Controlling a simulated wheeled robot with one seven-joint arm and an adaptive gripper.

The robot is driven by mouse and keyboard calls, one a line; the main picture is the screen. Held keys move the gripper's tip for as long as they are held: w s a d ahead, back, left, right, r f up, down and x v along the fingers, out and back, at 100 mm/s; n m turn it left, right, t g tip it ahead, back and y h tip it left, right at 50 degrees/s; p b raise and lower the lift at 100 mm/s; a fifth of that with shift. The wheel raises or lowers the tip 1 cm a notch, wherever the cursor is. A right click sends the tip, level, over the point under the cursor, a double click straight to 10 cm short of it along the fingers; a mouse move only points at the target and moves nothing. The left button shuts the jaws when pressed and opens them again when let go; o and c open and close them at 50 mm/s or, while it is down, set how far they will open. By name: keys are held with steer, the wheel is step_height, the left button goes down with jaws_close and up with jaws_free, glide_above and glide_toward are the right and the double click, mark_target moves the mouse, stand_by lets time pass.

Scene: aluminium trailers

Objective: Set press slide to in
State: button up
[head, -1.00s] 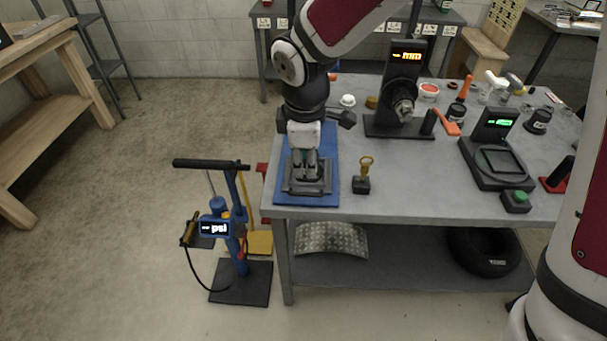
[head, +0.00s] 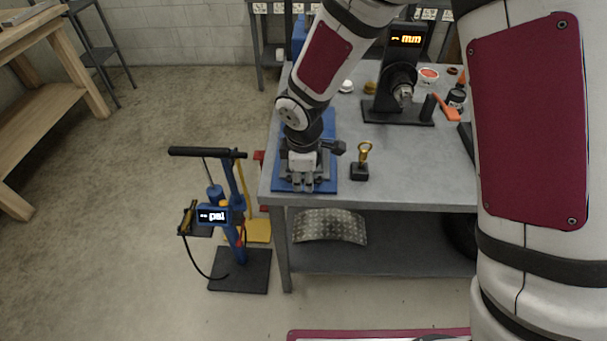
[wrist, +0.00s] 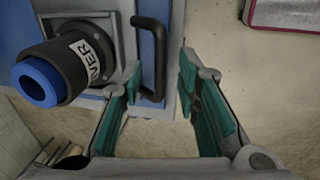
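The press stands on a blue base (head: 325,133) at the bench's left front corner; my arm and gripper cover much of it. In the wrist view, a black cylinder (wrist: 72,67) with a blue round end and a partly readable white label sits on a grey plate (wrist: 80,26). A dark bar handle (wrist: 160,60) stands at the plate's right side, probably on the press slide. My gripper (wrist: 158,72) is open, its teal-padded fingers on either side of the handle's line. It also shows at the bench's front edge in the head view (head: 303,182). I cannot tell how far the slide is in.
A small stand with a brass ring (head: 362,160) is close to the right of my gripper. A black gauge (head: 398,90) reading "mm" stands behind it. A blue pump (head: 228,215) stands on the floor at left. My arm hides the bench's right side.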

jaws_close()
steer(key=w+b, duration=0.1)
steer(key=w, duration=0.4)
steer(key=w+b, duration=0.2)
steer(key=w, duration=0.3)
steer(key=w+b, duration=0.2)
steer(key=w, duration=0.3)
steer(key=shift+d, duration=0.25)
steer(key=shift+w+b, duration=0.5)
steer(key=shift+w, duration=0.1)
steer(key=shift+w+r, duration=0.1)
steer(key=shift+w, duration=0.05)
steer(key=shift+d, duration=0.1)
jaws_free()
steer(key=shift+w, duration=0.1)
